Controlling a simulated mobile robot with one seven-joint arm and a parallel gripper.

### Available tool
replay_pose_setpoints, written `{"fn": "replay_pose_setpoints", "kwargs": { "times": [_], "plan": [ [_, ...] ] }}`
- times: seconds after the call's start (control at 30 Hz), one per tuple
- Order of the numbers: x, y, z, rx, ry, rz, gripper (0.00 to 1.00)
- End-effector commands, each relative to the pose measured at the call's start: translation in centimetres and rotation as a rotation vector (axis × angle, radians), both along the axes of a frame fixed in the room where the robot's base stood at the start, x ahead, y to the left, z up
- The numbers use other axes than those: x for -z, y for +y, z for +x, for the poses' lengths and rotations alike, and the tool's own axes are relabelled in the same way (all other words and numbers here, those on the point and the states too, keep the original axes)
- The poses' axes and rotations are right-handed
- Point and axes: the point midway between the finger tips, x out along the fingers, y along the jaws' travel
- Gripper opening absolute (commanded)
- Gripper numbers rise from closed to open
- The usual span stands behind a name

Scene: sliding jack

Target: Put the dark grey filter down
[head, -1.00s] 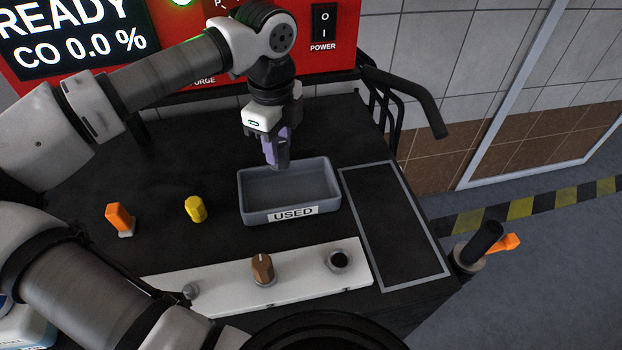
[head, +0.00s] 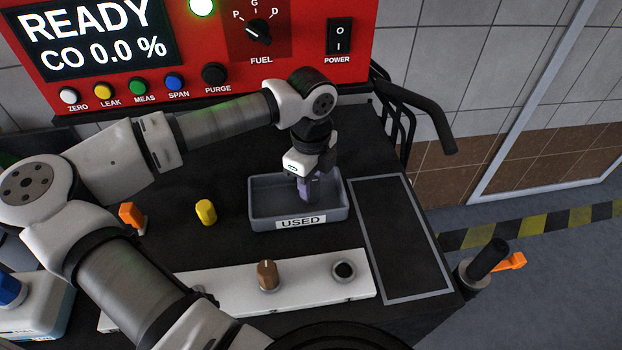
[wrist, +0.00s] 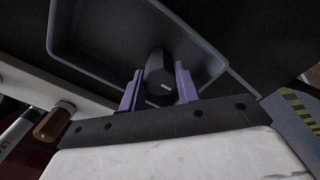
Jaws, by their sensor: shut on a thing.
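The dark grey filter (wrist: 159,72) shows in the wrist view as a dark, faceted piece with a small light mark, between the two purple fingers of my gripper (wrist: 160,85). My gripper is shut on it. In the head view my gripper (head: 309,196) points down inside the grey tray labelled USED (head: 262,221), near its middle and low down. The filter is mostly hidden by the fingers there. I cannot tell whether it touches the tray floor. In the wrist view the tray (wrist: 75,50) lies behind the filter, with no other thing seen in it.
Left of the tray stand a yellow piece (head: 206,212) and an orange piece (head: 131,214). In front is a white strip (head: 312,287) with a brown filter (head: 267,275) and a dark round socket (head: 344,270). An outlined rectangle (head: 400,240) at the right is empty.

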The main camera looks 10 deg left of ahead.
Motion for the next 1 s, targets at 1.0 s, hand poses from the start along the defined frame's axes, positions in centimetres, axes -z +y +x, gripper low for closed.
{"fn": "replay_pose_setpoints", "kwargs": {
  "times": [1.0],
  "plan": [
    [-9.0, 0.1, 0.1, -0.003, -0.003, 0.003, 0.54]
  ]
}}
